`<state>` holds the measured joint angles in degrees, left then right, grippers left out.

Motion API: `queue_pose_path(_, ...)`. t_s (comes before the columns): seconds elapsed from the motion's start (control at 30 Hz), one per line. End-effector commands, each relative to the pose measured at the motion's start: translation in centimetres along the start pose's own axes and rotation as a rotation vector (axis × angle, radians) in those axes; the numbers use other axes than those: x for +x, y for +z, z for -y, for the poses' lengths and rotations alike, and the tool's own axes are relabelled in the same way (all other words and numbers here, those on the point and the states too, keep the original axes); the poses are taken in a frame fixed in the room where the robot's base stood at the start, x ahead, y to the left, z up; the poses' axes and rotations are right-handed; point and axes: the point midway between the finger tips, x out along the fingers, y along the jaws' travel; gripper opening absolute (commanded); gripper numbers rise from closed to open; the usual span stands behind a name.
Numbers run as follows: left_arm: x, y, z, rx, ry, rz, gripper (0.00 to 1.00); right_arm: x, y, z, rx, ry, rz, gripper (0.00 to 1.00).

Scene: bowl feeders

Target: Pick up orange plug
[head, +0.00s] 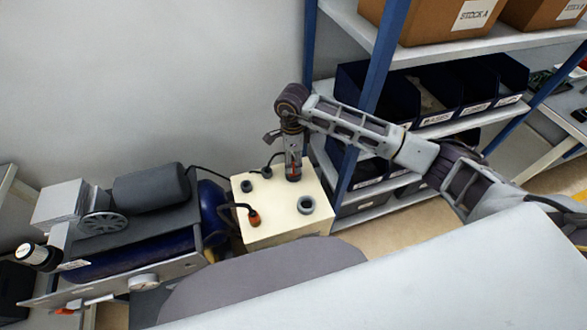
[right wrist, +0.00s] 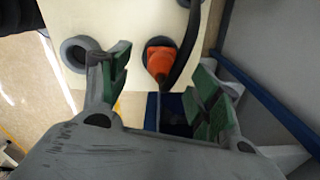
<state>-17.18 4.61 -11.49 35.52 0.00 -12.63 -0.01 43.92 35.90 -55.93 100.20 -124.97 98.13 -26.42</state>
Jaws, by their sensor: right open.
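An orange plug (right wrist: 160,62) with a black cable sits near the edge of the cream box (right wrist: 130,20) in the right wrist view. My right gripper (right wrist: 160,85) is open, with its green-padded fingers to the left and right of the plug and no clear contact. In the head view, my right gripper (head: 293,176) points down at the box's back right part and mostly hides this plug. Another orange plug (head: 254,219) with a black cable stands near the front left of the box (head: 272,222). My left gripper is not in view.
A grey ring socket (head: 306,205) is on the box top; it also shows beside the left finger in the right wrist view (right wrist: 78,52). Shelving with a blue post (head: 348,165) stands close on the right. A compressor with a blue tank (head: 130,255) stands on the left.

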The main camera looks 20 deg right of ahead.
Motion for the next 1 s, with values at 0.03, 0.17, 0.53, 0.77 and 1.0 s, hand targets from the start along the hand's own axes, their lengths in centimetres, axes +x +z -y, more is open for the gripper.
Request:
queue_pose_path(0.03,0.0,0.0,0.0,0.0,0.0,0.0,0.6,0.0,0.0,0.0,0.0,0.0,0.0,0.63)
queue_pose_path(0.17,0.0,0.0,0.0,0.0,0.0,0.0,0.6,0.1,0.0,0.0,0.0,0.0,0.0,0.63)
queue_pose_path(0.53,-1.0,-0.1,0.0,0.0,0.0,0.0,0.6,2.6,-0.2,0.2,0.001,0.003,-0.001,0.63)
queue_pose_path(0.77,-1.3,-0.1,0.0,0.0,0.0,0.0,0.6,4.8,-0.2,0.2,0.0,0.002,0.001,0.63)
queue_pose_path(1.0,-1.3,-0.1,0.0,-0.001,0.0,0.0,0.6,5.2,-0.2,0.3,0.0,0.0,0.0,0.63)
